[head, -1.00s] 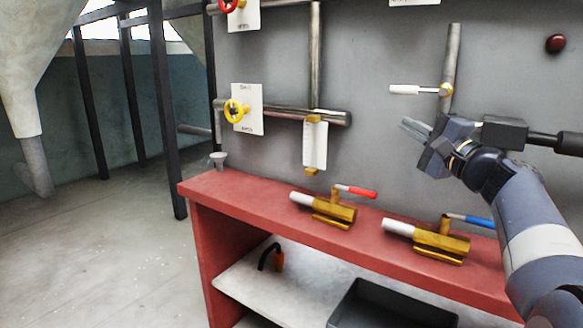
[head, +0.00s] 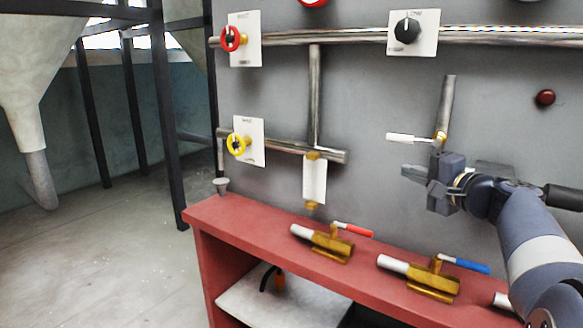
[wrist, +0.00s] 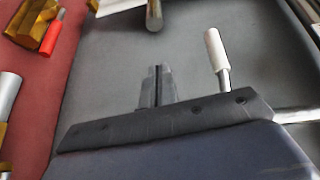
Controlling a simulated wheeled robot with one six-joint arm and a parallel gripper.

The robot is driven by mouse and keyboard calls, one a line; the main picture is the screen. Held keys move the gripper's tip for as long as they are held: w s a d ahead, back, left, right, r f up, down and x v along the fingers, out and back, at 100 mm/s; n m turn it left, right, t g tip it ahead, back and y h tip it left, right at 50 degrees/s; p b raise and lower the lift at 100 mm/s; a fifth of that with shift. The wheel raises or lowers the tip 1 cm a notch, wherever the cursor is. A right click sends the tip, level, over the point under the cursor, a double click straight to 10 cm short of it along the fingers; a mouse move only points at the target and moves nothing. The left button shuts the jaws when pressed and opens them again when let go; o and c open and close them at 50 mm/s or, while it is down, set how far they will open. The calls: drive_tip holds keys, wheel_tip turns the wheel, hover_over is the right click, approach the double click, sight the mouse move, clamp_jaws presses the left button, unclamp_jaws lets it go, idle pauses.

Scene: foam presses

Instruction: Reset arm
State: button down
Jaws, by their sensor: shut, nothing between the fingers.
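My gripper (head: 408,172) is at the right in the head view, in front of the grey panel and just below a white-handled valve (head: 410,138). Its fingers point left and are closed together with nothing between them. In the wrist view the shut fingers (wrist: 157,86) show at the centre, with the white handle (wrist: 216,52) to their right. The gripper appears apart from the handle. My arm comes in from the lower right of the head view.
A red bench (head: 225,225) below carries brass valves with a red handle (head: 352,230) and a blue handle (head: 465,264). The panel holds a red wheel (head: 231,38), a yellow wheel (head: 238,144), a black knob (head: 407,30) and pipes. Floor at left is clear.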

drive_tip(key=d+n+g+h+p, duration=0.1)
drive_tip(key=p, duration=0.4)
drive_tip(key=s+d+g+h+p, duration=0.1)
drive_tip(key=g+p, duration=0.1)
drive_tip(key=p, duration=0.3)
drive_tip(key=s+d+r+n+g+h+p, duration=0.1)
drive_tip(key=g+p, duration=0.1)
drive_tip(key=p, duration=0.3)
drive_tip(key=shift+s+n, duration=0.25)
drive_tip(key=shift+n, duration=0.05)
drive_tip(key=shift+d+f+p, duration=0.1)
drive_tip(key=shift+f+p, duration=0.05)
drive_tip(key=shift+p, duration=0.15)
drive_tip(key=shift+f+b, duration=0.15)
drive_tip(key=shift+b, duration=0.25)
